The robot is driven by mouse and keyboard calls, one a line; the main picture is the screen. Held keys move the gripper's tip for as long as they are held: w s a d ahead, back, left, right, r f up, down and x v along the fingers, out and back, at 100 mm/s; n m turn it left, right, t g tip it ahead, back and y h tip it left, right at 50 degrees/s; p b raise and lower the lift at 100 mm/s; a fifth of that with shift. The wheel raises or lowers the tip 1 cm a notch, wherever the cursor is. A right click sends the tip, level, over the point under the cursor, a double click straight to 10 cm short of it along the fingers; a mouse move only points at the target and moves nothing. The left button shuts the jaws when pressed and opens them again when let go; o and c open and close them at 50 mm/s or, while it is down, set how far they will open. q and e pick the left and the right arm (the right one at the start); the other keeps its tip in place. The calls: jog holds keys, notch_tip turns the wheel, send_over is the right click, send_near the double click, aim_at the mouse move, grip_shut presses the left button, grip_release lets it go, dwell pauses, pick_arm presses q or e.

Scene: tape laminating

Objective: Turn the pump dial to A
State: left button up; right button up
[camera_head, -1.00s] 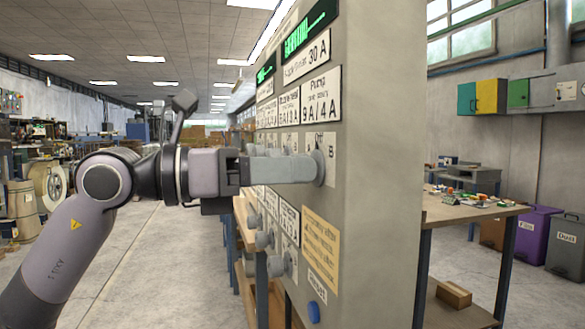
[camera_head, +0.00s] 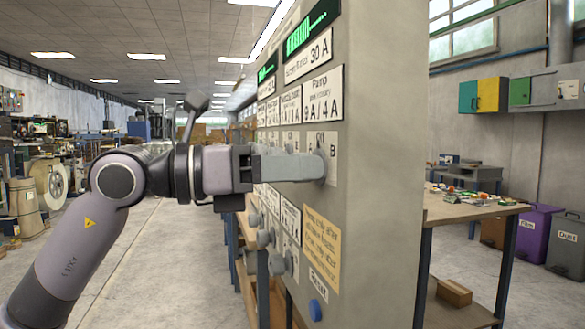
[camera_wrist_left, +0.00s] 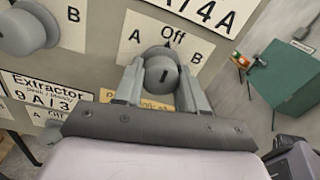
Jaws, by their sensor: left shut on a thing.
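The pump dial (camera_wrist_left: 164,72) is a grey round knob on a white plate with A at its left, Off above and B at its right. In the left wrist view, a short dark mark on its face stands nearly upright. My left gripper (camera_wrist_left: 160,68) has one finger on each side of the dial and is shut on it. In the head view, my left gripper (camera_head: 318,167) reaches the panel (camera_head: 372,130) from the left, under the Pump 9A/4A label (camera_head: 322,95). Its fingers hide most of the dial there. My right gripper is not in view.
Another dial (camera_wrist_left: 28,32) sits left of the pump dial. More knobs (camera_head: 277,263) and a blue button (camera_head: 315,310) are lower on the panel. A workbench (camera_head: 470,210) stands at right behind the panel.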

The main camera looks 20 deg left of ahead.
pick_arm(q)
jog(key=shift+d+n, duration=0.1)
jog(key=shift+n, duration=0.2)
jog(key=n+p, duration=0.2)
jog(key=n, duration=0.2)
jog(key=shift+s+f+n+p, duration=0.1)
jog(key=shift+n+p, duration=0.85)
jog(key=shift+n, duration=1.05)
jog(key=shift+d, duration=0.1)
jog(key=o, duration=0.9)
jog(key=shift+o, duration=0.8)
